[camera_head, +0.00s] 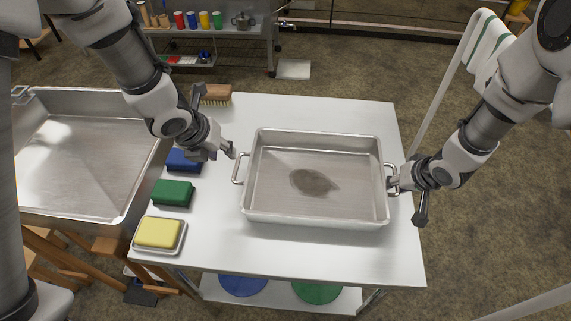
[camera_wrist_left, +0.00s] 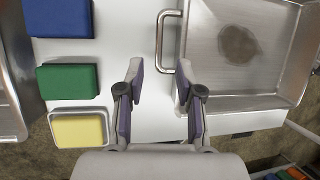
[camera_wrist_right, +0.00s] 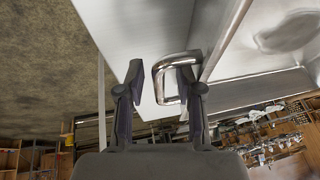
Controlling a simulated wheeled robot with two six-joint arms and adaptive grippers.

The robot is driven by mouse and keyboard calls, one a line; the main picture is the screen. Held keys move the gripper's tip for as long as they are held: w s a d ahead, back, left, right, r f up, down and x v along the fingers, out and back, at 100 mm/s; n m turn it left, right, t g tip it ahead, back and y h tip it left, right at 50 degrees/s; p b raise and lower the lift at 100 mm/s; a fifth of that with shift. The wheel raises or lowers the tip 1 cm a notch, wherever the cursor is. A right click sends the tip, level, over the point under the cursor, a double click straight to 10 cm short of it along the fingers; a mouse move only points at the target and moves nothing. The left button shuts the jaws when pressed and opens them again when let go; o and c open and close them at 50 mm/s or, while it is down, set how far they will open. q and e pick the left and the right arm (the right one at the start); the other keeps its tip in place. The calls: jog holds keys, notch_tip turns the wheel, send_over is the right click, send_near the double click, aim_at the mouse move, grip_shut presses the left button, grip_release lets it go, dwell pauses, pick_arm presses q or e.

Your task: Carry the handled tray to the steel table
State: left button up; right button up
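The handled tray (camera_head: 318,214) is a rectangular metal pan with a dark brown stain on its floor and a loop handle at each end. It rests on a pale, smooth-topped table (camera_head: 275,255). My left gripper (camera_head: 231,151) is open beside the tray's left handle (camera_head: 238,168); in the left wrist view that handle (camera_wrist_left: 161,35) lies just ahead of the fingers, nearer the right one. My right gripper (camera_head: 393,184) is at the right handle; in the right wrist view its fingers are open, with the handle (camera_wrist_right: 160,85) between them, close to the right finger.
Left of the tray are a blue block (camera_head: 184,160), a green block (camera_head: 172,193) and a yellow sponge (camera_head: 158,232) in a dish. A brush (camera_head: 216,95) lies at the back edge. A large steel basin (camera_head: 80,170) stands left. A shelf rack (camera_head: 215,50) stands behind.

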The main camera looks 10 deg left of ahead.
jog(key=v, duration=1.2)
